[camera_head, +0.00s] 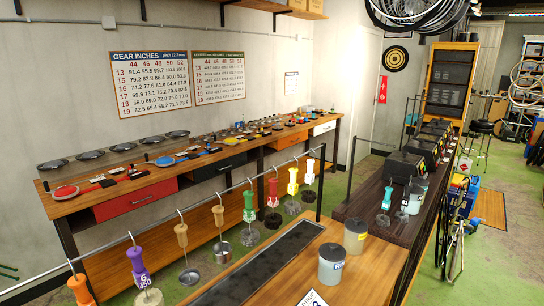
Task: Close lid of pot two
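A row of dark boxy units, which look like the wax pots, stands along a dark counter (352,208) right of centre. The nearest dark unit (404,166) has a flat top, and another (421,147) stands behind it. More stand farther back, small and overlapping. I cannot tell which one is pot two, or whether its lid is open or shut. My gripper is not in view.
A rail (232,186) with hanging coloured handles crosses the front. Two pale jars stand on the wooden counter, one nearer (332,266) and one behind (355,237). A long wooden workbench (142,196) lines the left wall. Green floor (497,240) is partly clear at right.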

